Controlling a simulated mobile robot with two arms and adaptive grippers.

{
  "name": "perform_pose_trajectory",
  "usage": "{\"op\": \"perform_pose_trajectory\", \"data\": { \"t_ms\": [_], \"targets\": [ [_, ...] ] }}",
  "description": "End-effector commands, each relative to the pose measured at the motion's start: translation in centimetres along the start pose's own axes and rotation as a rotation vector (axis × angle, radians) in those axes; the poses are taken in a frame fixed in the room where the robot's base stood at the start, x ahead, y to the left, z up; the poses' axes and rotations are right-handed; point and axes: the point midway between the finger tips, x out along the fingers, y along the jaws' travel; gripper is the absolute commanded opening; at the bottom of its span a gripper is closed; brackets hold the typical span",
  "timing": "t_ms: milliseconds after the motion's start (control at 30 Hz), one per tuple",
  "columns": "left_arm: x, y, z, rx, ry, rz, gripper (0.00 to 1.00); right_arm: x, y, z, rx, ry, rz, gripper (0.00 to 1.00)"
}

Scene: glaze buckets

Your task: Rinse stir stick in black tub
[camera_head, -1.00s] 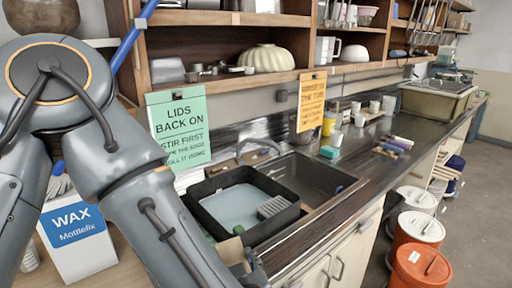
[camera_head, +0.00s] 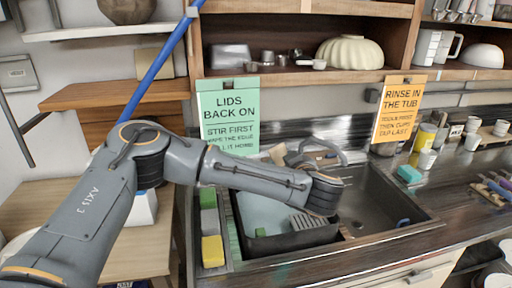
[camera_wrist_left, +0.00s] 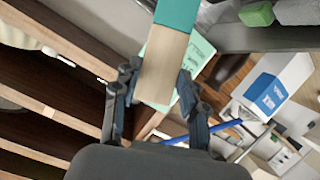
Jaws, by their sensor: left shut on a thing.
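The black tub (camera_head: 290,243) sits in the left part of the sink, with pale blue water (camera_head: 262,215) and a grey ribbed piece (camera_head: 306,222) in it. My left arm reaches across above it, the wrist over its right side; in the head view I cannot make out the fingertips clearly. In the left wrist view my left gripper (camera_wrist_left: 158,88) is shut on the stir stick (camera_wrist_left: 164,65), a flat pale wooden strip with a teal far end. The stick does not show clearly in the head view. My right gripper is out of view.
A faucet (camera_head: 343,154) stands behind the tub. The dark sink basin (camera_head: 385,200) is open to the right. Sponges (camera_head: 212,251) line the left edge. A green sign (camera_head: 228,115) and an orange sign (camera_head: 398,108) hang behind. Cups and a teal block (camera_head: 409,174) stand right.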

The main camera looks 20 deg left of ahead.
Motion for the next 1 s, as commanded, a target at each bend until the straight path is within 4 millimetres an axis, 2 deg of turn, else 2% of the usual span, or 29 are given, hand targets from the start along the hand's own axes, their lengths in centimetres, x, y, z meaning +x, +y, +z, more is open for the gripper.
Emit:
{"op": "perform_pose_trajectory", "data": {
  "t_ms": [33, 133, 233, 367, 600, 867, 1000],
  "targets": [
    [2.0, -1.3, -1.0, -0.022, 0.018, -0.04, 0.0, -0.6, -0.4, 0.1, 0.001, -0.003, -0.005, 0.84],
    [4.6, -3.1, -2.2, -0.05, 0.049, -0.086, 0.0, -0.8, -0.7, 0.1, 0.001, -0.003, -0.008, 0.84],
    [6.1, -4.3, -2.9, -0.069, 0.069, -0.113, 0.0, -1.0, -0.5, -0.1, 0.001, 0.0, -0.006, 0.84],
    [7.0, -5.0, -3.0, -0.077, 0.081, -0.127, 0.0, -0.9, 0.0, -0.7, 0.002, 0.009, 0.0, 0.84],
    [7.8, -5.0, -1.5, -0.078, 0.081, -0.127, 0.0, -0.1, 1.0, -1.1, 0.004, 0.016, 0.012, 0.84],
    [8.9, -5.0, 0.9, -0.079, 0.081, -0.126, 0.0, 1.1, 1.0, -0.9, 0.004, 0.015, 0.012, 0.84],
    [9.7, -5.1, 2.3, -0.079, 0.082, -0.126, 0.0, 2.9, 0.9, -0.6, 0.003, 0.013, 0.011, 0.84]
  ]
}}
